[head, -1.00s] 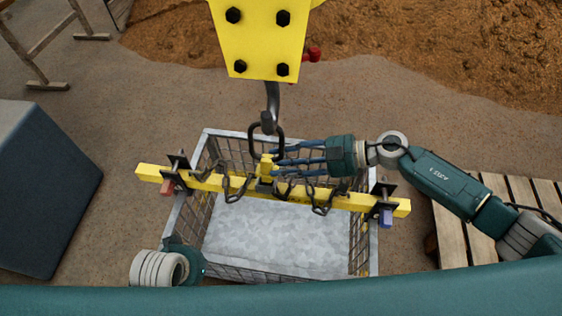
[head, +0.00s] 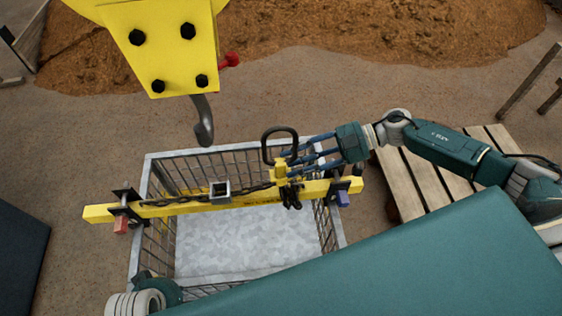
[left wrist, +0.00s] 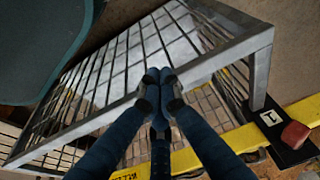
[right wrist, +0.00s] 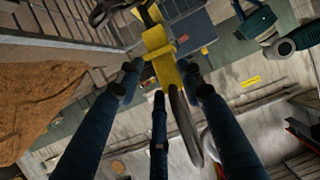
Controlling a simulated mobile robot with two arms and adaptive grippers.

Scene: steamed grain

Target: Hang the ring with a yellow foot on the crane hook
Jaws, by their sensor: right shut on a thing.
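The ring (head: 280,146), a dark metal loop, stands upright on its yellow foot (head: 281,170). My right gripper (head: 296,160) is shut on the yellow foot from the right and holds it over the yellow beam (head: 110,212). The right wrist view shows the foot (right wrist: 163,58) and ring (right wrist: 184,115) between the fingers. The crane hook (head: 204,122) hangs empty from the yellow block, left of the ring and apart from it. My left gripper (left wrist: 158,78) has its fingertips together by the basket rim; I cannot tell if they touch it.
The beam lies across a metal mesh basket (head: 148,180). A square socket (head: 220,190) sits on the beam. Dark chains (head: 165,201) run along the beam towards the foot. A wooden pallet (head: 400,185) is at right, and a dirt pile (head: 380,30) is behind.

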